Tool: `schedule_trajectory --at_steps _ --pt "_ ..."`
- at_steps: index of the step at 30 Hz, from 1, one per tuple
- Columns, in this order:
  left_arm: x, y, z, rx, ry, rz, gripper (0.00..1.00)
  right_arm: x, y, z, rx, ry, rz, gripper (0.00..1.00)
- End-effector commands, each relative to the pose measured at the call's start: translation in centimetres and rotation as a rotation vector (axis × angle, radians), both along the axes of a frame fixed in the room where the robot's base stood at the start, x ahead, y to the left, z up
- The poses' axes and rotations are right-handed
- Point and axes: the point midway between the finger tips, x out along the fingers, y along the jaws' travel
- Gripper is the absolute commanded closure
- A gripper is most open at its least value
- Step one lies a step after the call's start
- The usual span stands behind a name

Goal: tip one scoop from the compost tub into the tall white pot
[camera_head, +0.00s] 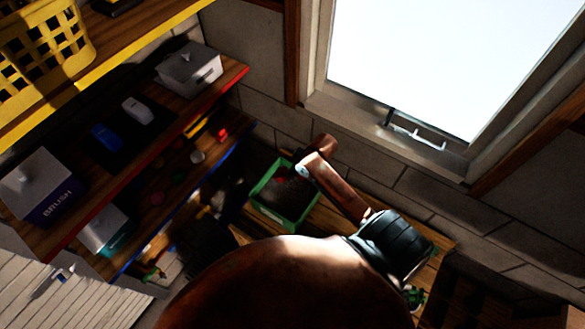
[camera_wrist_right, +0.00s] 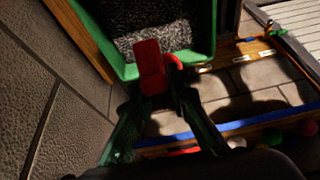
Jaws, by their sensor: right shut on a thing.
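The green compost tub (camera_head: 270,212) stands on a wooden surface below the window, with dark compost in it. In the right wrist view the tub (camera_wrist_right: 207,30) fills the top, with speckled compost inside. My right gripper (camera_wrist_right: 158,96) is shut on a red scoop (camera_wrist_right: 152,62), held at the tub's rim and partly over the compost. Whether the scoop touches or carries compost I cannot tell. In the head view the right gripper (camera_head: 299,160) is small and dark, over the tub's far side. I cannot make out the tall white pot. My left gripper is not in view.
Shelves with a lidded brush box (camera_head: 45,190), a grey box (camera_head: 190,68) and small items stand at the left. A yellow basket (camera_head: 40,50) is above. The window (camera_head: 440,60) and block wall close in behind the tub. My arm covers the lower middle.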

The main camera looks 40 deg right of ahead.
Motion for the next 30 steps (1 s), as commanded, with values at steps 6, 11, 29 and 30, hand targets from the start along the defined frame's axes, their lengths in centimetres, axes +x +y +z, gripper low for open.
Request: schedule_trajectory --at_steps 6,11,29,30 --pt "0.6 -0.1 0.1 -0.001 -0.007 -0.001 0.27 -0.1 0.0 -2.2 0.002 0.003 -0.002 1.0" --pt "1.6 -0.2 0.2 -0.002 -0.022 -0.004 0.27 -0.2 0.0 -3.7 0.002 0.002 -0.003 1.0" --pt "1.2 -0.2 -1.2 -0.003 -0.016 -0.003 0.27 -0.2 -0.1 -9.5 0.0 0.002 -0.003 1.0" --pt "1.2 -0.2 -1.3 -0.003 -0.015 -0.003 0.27 -0.2 -0.1 -9.9 0.0 0.001 -0.003 1.0"
